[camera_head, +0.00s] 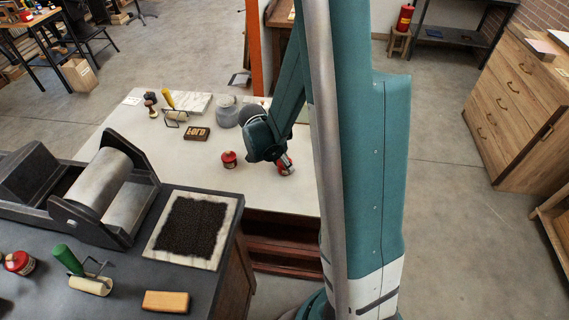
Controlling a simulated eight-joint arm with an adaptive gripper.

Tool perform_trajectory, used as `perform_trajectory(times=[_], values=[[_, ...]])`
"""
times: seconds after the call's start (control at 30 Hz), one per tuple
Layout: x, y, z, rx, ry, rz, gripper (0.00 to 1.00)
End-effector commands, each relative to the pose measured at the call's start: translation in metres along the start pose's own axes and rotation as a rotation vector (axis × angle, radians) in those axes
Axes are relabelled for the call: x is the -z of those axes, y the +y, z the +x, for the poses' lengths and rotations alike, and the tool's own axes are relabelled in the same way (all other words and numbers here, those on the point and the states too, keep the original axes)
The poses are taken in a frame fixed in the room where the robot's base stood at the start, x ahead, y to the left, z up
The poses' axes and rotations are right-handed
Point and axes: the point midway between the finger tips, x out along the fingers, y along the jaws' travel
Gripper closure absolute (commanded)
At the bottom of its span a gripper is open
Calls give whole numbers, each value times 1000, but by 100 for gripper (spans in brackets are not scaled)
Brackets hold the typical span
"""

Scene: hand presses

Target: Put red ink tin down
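A second red tin (229,159) stands on the same table, left of the gripper.
A wooden type block (196,133), a yellow-handled roller (175,112) and grey round containers (227,112) stand behind on the table. The dark bench (130,283) holds a press (100,185), an ink slab (160,258), a green-handled roller (90,285) and another red tin (19,262). The table's front left is clear.

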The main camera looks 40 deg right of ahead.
Motion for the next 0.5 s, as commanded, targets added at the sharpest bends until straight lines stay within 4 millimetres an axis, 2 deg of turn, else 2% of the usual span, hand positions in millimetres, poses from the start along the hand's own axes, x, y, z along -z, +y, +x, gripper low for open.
perform_trajectory(times=[0.3,0.33,0.43,0.5], values=[[-1,0,3,0,0,0,84],[-1,0,3,0,0,0,66],[-1,0,2,0,0,0,53],[-1,0,2,0,0,0,52]])
